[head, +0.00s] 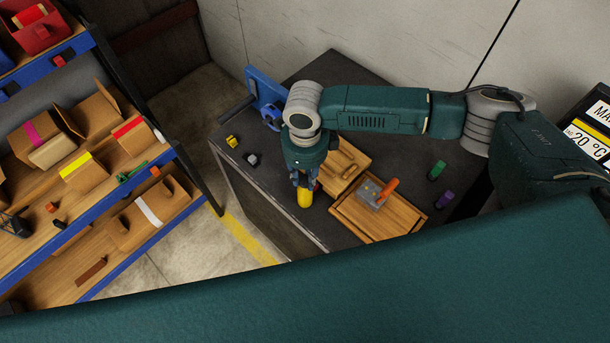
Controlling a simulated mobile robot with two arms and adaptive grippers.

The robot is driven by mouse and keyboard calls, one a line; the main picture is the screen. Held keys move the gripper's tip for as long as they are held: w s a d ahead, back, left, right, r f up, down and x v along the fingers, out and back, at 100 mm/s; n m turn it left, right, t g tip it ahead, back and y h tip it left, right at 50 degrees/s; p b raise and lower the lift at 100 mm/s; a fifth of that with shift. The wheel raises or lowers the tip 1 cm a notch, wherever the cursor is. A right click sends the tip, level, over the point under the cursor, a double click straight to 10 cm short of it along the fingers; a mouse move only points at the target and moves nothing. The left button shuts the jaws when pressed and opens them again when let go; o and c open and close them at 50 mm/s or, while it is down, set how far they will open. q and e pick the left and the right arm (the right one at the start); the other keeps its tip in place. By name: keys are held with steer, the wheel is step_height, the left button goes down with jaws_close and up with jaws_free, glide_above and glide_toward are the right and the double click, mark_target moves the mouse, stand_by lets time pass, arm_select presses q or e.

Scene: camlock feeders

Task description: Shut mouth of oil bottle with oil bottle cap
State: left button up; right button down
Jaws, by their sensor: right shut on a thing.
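My right gripper (302,183) points down over the front edge of the dark bench. It is shut on a yellow cylinder (305,198), whose rounded lower end shows below the fingers. The fingers and wrist hide its upper part, and I cannot tell whether it is the oil bottle or its cap. A small yellow piece (232,141) and a small grey-white piece (252,159) lie apart on the bench's left side, too small to identify. My left gripper is not in view.
The dark bench (285,215) holds wooden trays (408,222), a grey block with an orange handle (388,188), a blue vise-like fixture (266,92), and green (437,170) and purple (445,198) cylinders. A shelf rack (150,165) with boxes stands left, with floor between.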

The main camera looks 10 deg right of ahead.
steer(key=shift+s+f, duration=0.1)
steer(key=c, duration=2.3)
jaws_free()
jaws_close()
steer(key=shift+f, duration=0.1)
steer(key=m+p, duration=0.2)
steer(key=shift+s+r+m, duration=0.15)
steer(key=shift+r+m, duration=0.15)
steer(key=shift+m, duration=0.1)
steer(key=shift+f+m+p, duration=0.1)
steer(key=shift+m+p, duration=0.4)
steer(key=shift+m, duration=0.1)
steer(key=shift+f+m, duration=0.1)
steer(key=shift+m, duration=0.3)
steer(key=shift+f, duration=0.15)
